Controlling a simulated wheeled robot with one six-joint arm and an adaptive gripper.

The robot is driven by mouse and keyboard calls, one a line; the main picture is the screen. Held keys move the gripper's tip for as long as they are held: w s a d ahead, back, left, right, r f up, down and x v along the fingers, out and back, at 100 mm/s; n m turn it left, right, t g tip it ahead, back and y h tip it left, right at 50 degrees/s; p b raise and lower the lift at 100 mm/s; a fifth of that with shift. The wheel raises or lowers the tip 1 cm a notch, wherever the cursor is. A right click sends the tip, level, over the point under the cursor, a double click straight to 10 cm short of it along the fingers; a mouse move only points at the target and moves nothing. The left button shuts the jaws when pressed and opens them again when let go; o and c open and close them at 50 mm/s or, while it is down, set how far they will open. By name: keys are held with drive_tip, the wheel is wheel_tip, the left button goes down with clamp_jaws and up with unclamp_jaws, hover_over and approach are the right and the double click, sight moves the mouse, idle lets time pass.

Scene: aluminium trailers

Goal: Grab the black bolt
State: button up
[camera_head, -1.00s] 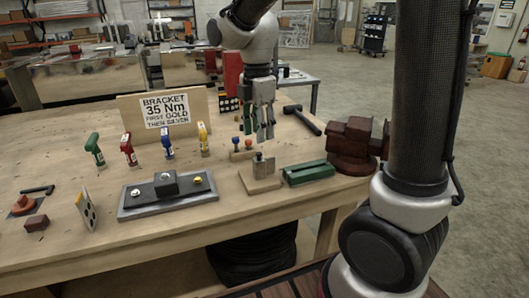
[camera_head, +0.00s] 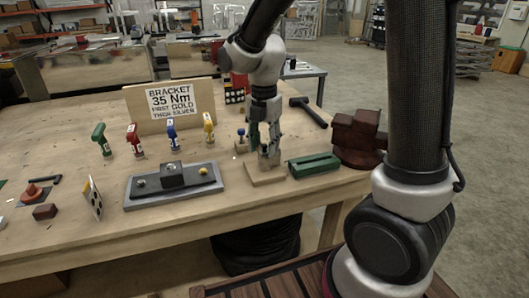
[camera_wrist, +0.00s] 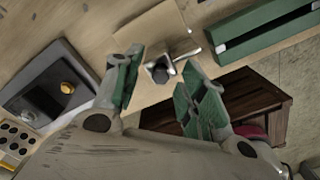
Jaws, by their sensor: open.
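A bolt with a dark hexagonal head (camera_wrist: 161,73) shows in the wrist view, at a small metal holder on a wooden block (camera_wrist: 188,16). In the head view the wooden block (camera_head: 268,178) stands near the table's front edge, and my gripper hides the bolt there. My gripper (camera_head: 264,143) points down just over the block. In the wrist view its two green-padded fingers (camera_wrist: 158,75) are open, one on each side of the bolt head, with gaps between. I cannot tell how far the fingertips are above it.
A green slotted block (camera_head: 315,164) and a brown vise (camera_head: 357,140) stand to the right. A grey bracket plate (camera_head: 140,201) lies to the left. Several coloured drivers stand before the sign (camera_head: 173,101). A hammer (camera_head: 308,112) lies behind.

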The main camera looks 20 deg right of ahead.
drive_tip(key=shift+c, duration=0.3)
clamp_jaws()
drive_tip(key=shift+r, duration=0.1)
